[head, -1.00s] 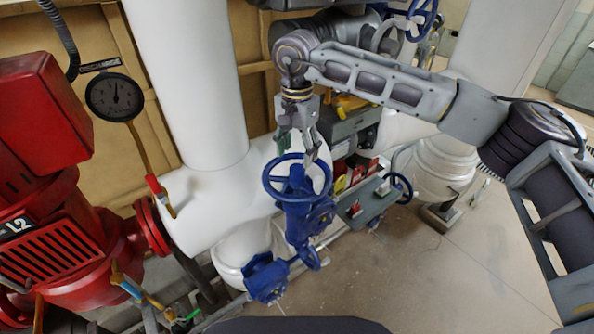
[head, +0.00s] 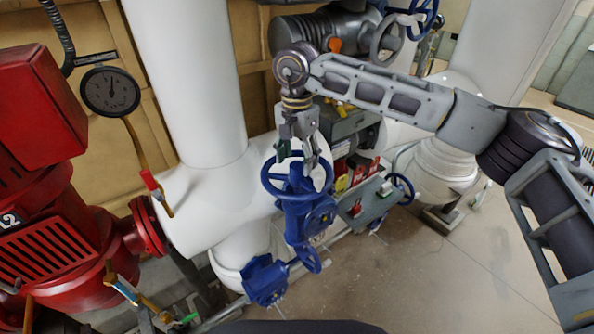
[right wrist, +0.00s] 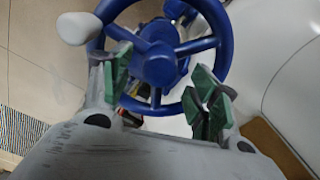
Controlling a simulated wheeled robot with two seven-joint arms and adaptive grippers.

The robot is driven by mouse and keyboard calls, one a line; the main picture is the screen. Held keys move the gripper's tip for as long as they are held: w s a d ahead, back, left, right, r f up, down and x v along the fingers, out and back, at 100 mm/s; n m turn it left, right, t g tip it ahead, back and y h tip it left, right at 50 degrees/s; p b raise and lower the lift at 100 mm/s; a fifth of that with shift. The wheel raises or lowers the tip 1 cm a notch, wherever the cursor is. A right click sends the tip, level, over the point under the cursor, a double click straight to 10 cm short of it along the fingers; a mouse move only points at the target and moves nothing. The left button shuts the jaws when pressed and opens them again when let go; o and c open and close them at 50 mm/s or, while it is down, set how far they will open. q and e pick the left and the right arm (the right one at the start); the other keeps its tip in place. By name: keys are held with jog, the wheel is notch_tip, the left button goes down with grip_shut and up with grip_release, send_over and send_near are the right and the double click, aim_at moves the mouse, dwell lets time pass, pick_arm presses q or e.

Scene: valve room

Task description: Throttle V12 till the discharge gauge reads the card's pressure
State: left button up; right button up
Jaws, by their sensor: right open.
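A blue handwheel valve (head: 306,217) stands before the white pipe; I read no V12 tag on it. My right gripper (head: 298,158) points down over the wheel's far rim, open. In the right wrist view its green-padded fingers (right wrist: 163,88) are spread over the wheel (right wrist: 222,28), with hub and spokes between them. I cannot tell whether they touch it. The round discharge gauge (head: 110,92) is at the left, its needle near straight up; the figures are too small to read. I cannot make out a pressure card. My left gripper is not in view.
A red pump (head: 50,235) fills the left side. A grey tray (head: 367,203) with red and yellow items is right of the valve. A smaller blue wheel (head: 402,188) lies beyond it. Thick white pipes (head: 185,80) stand behind. Open floor (head: 430,280) lies at the lower right.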

aim_at(297, 165)
jog(key=shift+f+b, duration=0.85)
jog(key=shift+f, duration=0.45)
jog(key=shift+s+d+f, duration=0.1)
jog(key=shift+s+f, duration=0.05)
jog(key=shift+f, duration=0.3)
jog(key=shift+c, duration=0.4)
